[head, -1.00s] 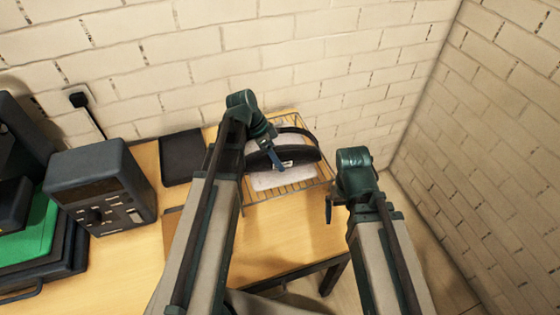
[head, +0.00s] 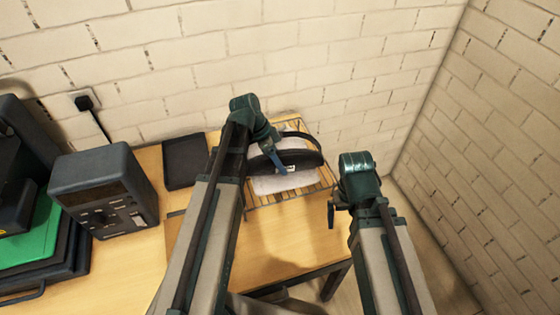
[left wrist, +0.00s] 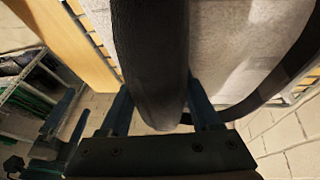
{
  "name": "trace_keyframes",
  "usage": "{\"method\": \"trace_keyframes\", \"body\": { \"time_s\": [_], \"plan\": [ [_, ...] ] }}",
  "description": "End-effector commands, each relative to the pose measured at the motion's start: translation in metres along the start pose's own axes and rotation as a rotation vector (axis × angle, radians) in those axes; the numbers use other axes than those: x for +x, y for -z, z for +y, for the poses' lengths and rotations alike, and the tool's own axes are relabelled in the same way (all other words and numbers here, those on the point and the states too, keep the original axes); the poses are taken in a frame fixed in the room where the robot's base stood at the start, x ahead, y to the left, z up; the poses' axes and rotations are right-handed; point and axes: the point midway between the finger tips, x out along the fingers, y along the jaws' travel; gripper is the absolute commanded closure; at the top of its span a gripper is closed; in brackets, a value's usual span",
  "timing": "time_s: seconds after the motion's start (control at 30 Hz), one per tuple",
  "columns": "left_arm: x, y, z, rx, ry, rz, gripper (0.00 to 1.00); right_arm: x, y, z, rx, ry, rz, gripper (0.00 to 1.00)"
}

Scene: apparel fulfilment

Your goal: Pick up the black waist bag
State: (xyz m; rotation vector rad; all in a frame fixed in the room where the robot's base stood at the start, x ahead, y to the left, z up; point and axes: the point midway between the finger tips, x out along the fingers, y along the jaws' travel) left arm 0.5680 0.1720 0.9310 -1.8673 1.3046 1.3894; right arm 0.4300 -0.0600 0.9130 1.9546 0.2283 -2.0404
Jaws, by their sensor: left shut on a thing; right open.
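The black waist bag (head: 302,158) is a dark curved pouch with a strap looped at its far right, at the wire basket on the table. It also fills the top middle of the left wrist view (left wrist: 152,60). My left gripper (head: 281,168) is shut on the bag, with one finger on each side of it in the left wrist view (left wrist: 158,115). A pale cloth or sheet (head: 272,185) shows under and behind the bag.
The wire basket (head: 317,196) stands at the table's back right corner. A black tray (head: 185,162) lies left of it. Brick walls close the back and right.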

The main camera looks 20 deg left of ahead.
Motion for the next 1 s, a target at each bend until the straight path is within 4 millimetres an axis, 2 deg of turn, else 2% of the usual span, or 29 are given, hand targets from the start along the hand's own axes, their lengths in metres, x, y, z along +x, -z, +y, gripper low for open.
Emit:
{"method": "trace_keyframes", "body": {
  "time_s": [0.3,0.37,0.7,0.83,1.0],
  "plan": [
    [-0.035,0.015,0.006,0.0,0.0,0.0,1.0,-0.038,-0.002,0.004,0.0,0.0,0.0,0.0],
    [-0.035,0.0,0.013,-0.003,0.001,0.001,1.0,-0.033,-0.002,0.003,0.0,0.0,0.0,0.0],
    [-0.065,-0.071,0.048,-0.005,0.001,0.001,1.0,-0.041,-0.002,0.004,0.0,0.0,0.0,0.0],
    [-0.075,-0.093,0.059,-0.005,0.001,0.001,1.0,-0.043,-0.003,0.004,0.0,0.0,0.0,0.0],
    [-0.083,-0.112,0.067,-0.002,0.001,0.001,1.0,-0.044,-0.003,0.004,0.0,0.0,0.0,0.0]
  ]
}}
